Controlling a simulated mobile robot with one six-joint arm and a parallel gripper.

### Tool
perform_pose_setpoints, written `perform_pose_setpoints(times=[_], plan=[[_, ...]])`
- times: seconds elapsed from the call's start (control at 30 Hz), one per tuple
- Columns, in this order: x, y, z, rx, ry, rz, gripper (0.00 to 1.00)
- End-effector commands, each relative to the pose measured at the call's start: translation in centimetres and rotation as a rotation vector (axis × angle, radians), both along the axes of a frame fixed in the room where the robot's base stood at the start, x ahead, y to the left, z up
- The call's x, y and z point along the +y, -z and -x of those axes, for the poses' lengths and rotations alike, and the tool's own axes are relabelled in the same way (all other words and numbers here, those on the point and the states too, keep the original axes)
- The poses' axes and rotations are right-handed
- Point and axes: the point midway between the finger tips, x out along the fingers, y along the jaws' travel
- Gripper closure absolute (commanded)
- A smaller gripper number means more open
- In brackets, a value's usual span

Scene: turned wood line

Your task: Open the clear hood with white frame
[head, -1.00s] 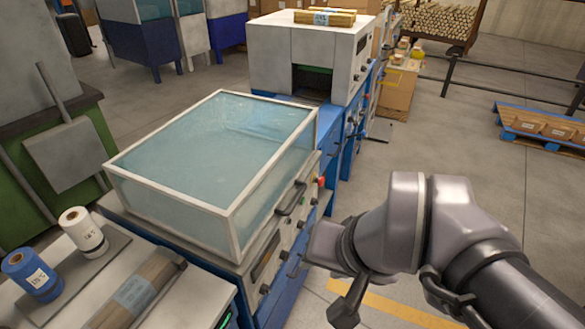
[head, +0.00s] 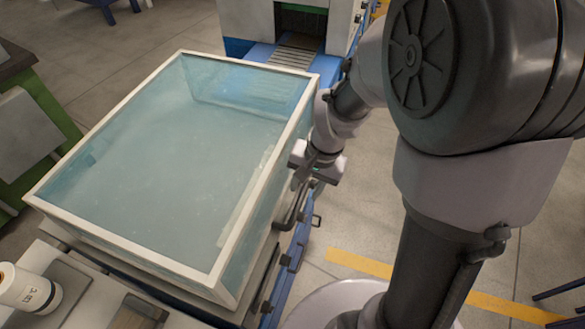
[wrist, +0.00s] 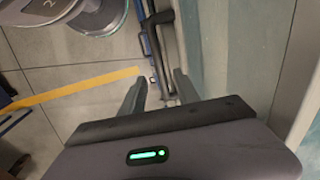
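The clear hood with white frame (head: 185,150) sits down on its machine in the head view, closed. Its dark bar handle (head: 291,212) is on the right-hand front face. My gripper (head: 302,172) hangs beside that face, close to the handle's upper end. In the wrist view my gripper (wrist: 160,88) has its two dark fingers apart with nothing visible held. A dark bar, apparently the handle (wrist: 164,45), runs just ahead of the fingertips. I cannot tell whether the fingers touch it. The hood's pale frame and clear pane fill the right of the wrist view.
A grey machine with a roller outlet (head: 293,52) stands behind the hood. A side table with a white roll (head: 28,290) is at the lower left. Open floor with a yellow line (head: 360,263) lies to the right.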

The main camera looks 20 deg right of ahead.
Motion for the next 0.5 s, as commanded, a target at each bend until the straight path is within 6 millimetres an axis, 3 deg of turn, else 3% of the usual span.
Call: perform_pose_setpoints(times=[0.03,0.2,0.5], plan=[[0.2,1.7,-0.1,0.002,-0.002,0.0,0.62],[0.6,4.2,-0.4,0.0,-0.001,0.0,0.62],[0.8,4.8,-0.6,-0.002,-0.001,0.0,0.62]])
